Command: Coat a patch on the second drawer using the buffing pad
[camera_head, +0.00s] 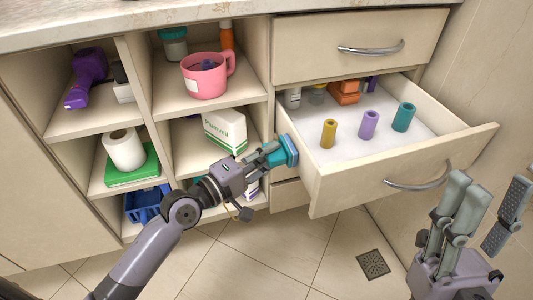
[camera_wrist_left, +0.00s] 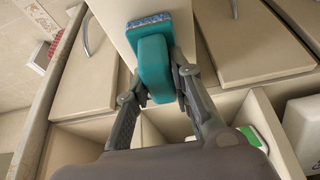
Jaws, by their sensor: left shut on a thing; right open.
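The buffing pad (camera_head: 290,150) is teal with a blue face. My left gripper (camera_head: 270,156) is shut on its teal body. In the left wrist view the pad (camera_wrist_left: 152,60) sits between both fingers (camera_wrist_left: 158,78), its speckled blue-white face turned toward a cream panel. The second drawer (camera_head: 400,182) is pulled open below a closed top drawer. The pad is at the outer left side of the open drawer; I cannot tell whether it touches. No coated patch is discernible. My right gripper (camera_head: 485,210) is open and empty, in front of the drawer at the lower right.
The open drawer holds yellow (camera_head: 328,134), purple (camera_head: 369,125) and teal (camera_head: 404,117) cylinders, with more items at its back. Left shelves hold a pink mug (camera_head: 205,75), a white box (camera_head: 224,132) and a paper roll (camera_head: 124,149). The tiled floor in front is mostly clear.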

